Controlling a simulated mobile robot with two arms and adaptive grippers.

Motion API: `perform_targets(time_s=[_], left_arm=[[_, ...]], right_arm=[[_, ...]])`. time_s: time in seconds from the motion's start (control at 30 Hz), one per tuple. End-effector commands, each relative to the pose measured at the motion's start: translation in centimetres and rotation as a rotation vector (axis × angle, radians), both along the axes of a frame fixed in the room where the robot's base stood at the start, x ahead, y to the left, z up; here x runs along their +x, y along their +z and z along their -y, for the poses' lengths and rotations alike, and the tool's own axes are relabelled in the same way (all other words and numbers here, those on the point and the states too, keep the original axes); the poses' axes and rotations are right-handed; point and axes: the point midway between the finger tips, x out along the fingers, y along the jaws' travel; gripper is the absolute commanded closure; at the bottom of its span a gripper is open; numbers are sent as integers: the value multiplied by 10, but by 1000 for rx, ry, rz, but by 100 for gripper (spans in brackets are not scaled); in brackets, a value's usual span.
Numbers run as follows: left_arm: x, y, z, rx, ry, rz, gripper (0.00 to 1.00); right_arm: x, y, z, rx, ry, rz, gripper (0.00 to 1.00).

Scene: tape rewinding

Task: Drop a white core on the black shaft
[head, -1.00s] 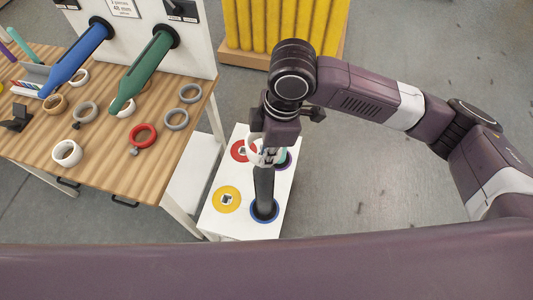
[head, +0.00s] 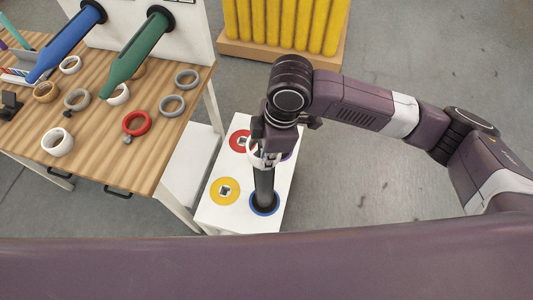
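The black shaft (head: 264,187) stands upright in a blue ring on a white stand. My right gripper (head: 267,148) hangs over the top of the shaft. It is shut on a white core (head: 253,154), which shows at the shaft's upper end. The gripper hides part of the core, so I cannot tell whether it is around the shaft or just above it. Other white cores lie on the wooden table: one at the front (head: 57,141), one below the green shaft (head: 118,95) and one farther back (head: 70,65). My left gripper is out of view.
The white stand (head: 235,219) also has a yellow disc (head: 224,191) and a red disc (head: 239,140). The wooden table (head: 95,163) holds a red ring (head: 136,123), grey rings and brown rings. A green shaft (head: 137,55) and a blue shaft (head: 65,45) project over it. Floor to the right is clear.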

Motion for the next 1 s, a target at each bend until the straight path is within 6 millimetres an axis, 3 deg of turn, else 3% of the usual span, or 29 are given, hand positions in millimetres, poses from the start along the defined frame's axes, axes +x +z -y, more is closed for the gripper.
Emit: perform_targets(time_s=[0.37,0.4,0.57,0.87,1.0], left_arm=[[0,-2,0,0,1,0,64],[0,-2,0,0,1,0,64],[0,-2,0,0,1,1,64],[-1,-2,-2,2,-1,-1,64],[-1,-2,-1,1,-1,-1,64]], right_arm=[[0,-5,0,0,0,0,100],[0,-5,0,0,0,0,92],[0,-5,0,0,0,0,75],[0,-4,0,0,0,0,75],[1,10,2,3,0,2,75]])
